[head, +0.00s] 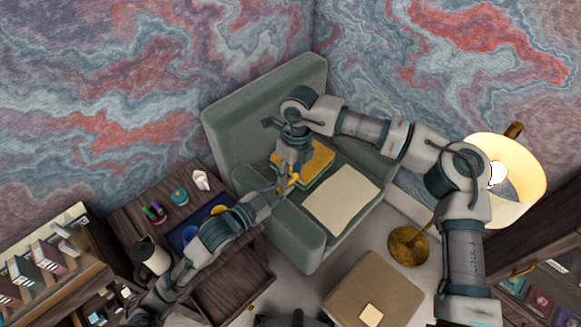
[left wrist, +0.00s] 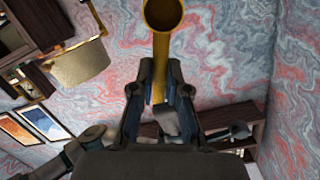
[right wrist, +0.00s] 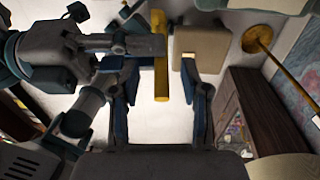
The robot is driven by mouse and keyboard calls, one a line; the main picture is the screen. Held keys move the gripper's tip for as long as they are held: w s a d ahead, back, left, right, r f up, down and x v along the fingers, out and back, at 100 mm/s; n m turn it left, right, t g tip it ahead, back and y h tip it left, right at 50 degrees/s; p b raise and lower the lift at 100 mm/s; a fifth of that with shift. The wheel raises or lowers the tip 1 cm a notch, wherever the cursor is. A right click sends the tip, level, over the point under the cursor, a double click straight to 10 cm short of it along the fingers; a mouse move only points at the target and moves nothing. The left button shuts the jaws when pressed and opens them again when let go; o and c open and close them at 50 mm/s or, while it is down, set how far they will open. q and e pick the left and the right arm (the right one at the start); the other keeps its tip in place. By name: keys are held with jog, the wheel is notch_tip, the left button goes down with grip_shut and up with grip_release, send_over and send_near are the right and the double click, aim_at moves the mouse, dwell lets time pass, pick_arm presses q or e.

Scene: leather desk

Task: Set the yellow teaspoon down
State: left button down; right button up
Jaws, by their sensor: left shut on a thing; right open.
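The yellow teaspoon (left wrist: 161,50) is in my left gripper (left wrist: 160,85). In the left wrist view its round end points up and away from the fingers, which are shut on its shaft. In the right wrist view a yellow length of it (right wrist: 160,80) stands out past my left gripper's fingers and lies between the spread fingers of my right gripper (right wrist: 163,92). The right gripper is open; I cannot tell whether it touches the spoon. In the head view both grippers meet above the green armchair, and the spoon shows only as a small yellow bit (head: 294,178).
The green armchair (head: 310,235) holds a yellow folded item (head: 318,158) and a cream sheet (head: 341,199). The wooden desk (head: 130,215) at left carries a mug (head: 152,256), a teal pot (head: 179,196) and a blue tray (head: 178,238). A lit lamp (head: 525,170) stands at right.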

grip_shut()
pick_arm(q)
jog(key=c, duration=1.1)
grip_release()
